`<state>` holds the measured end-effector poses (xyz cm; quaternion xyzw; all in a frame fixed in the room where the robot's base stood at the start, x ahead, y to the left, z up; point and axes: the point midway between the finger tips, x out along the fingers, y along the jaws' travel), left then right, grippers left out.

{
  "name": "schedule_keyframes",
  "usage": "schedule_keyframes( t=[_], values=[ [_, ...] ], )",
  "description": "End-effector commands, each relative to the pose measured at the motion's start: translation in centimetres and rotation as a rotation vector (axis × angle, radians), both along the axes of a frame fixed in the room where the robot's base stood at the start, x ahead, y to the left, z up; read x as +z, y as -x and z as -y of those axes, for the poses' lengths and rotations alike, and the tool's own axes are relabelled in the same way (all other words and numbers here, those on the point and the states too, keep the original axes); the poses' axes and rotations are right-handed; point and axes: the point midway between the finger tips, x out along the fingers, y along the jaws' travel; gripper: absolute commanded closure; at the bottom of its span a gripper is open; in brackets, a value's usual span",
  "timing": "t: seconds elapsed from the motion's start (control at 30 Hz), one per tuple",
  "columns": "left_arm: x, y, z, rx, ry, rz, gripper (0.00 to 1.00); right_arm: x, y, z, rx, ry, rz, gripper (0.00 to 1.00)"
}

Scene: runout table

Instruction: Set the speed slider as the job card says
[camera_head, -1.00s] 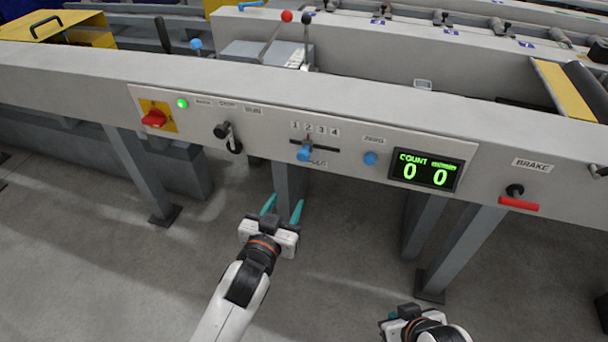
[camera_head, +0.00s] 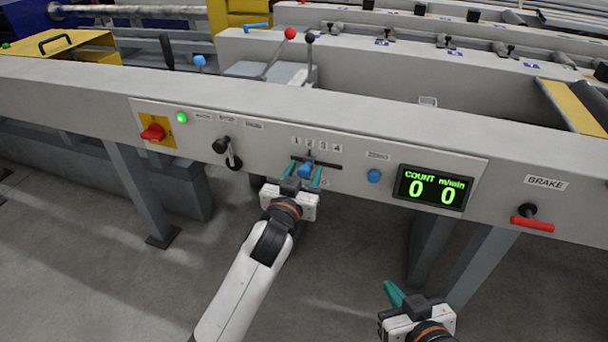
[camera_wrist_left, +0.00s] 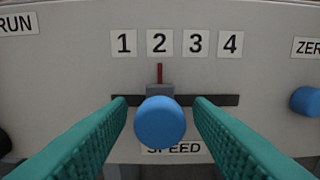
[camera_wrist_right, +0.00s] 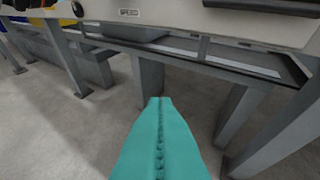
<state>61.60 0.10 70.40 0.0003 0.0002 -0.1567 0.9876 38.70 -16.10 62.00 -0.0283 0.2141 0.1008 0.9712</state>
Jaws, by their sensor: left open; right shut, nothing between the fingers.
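The speed slider's blue knob (camera_wrist_left: 160,122) sits in a dark horizontal slot (camera_wrist_left: 230,100). Its red pointer (camera_wrist_left: 160,73) stands under the number 2 (camera_wrist_left: 160,42) of the row 1 to 4. In the head view the knob (camera_head: 305,171) is between the fingers of my left gripper (camera_head: 303,176). My left gripper is open, one teal finger on each side of the knob, with a gap on both sides in the left wrist view (camera_wrist_left: 160,130). My right gripper (camera_head: 394,294) is shut and empty, low in front of the panel. I see no job card I can read.
The panel also carries a red switch (camera_head: 153,132), a black lever (camera_head: 221,146), a blue zero button (camera_head: 374,176), a count display (camera_head: 432,188) reading 0 0, and a red-handled brake lever (camera_head: 532,223). The floor space before the panel is clear.

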Motion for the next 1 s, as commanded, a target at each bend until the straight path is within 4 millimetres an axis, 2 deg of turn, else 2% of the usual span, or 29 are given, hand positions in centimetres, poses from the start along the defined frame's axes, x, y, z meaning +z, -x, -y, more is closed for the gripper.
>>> schedule_keyframes(
  t=[0.37,0.63,0.83,1.0],
  values=[
    [0.0,-0.5,0.2,0.000,0.001,0.000,0.55,0.5,-0.3,-0.2,0.002,-0.007,0.030,1.00],
    [0.0,-0.5,0.1,0.000,0.000,0.000,0.99,0.4,-0.3,-0.2,0.002,-0.007,0.030,1.00],
    [0.0,-0.4,0.3,0.000,0.002,-0.002,1.00,0.5,-0.2,-0.2,0.002,-0.006,0.024,1.00],
    [0.2,-0.2,1.2,0.000,0.004,-0.002,1.00,-1.3,1.2,0.6,-0.009,0.027,-0.114,1.00]
  ],
)
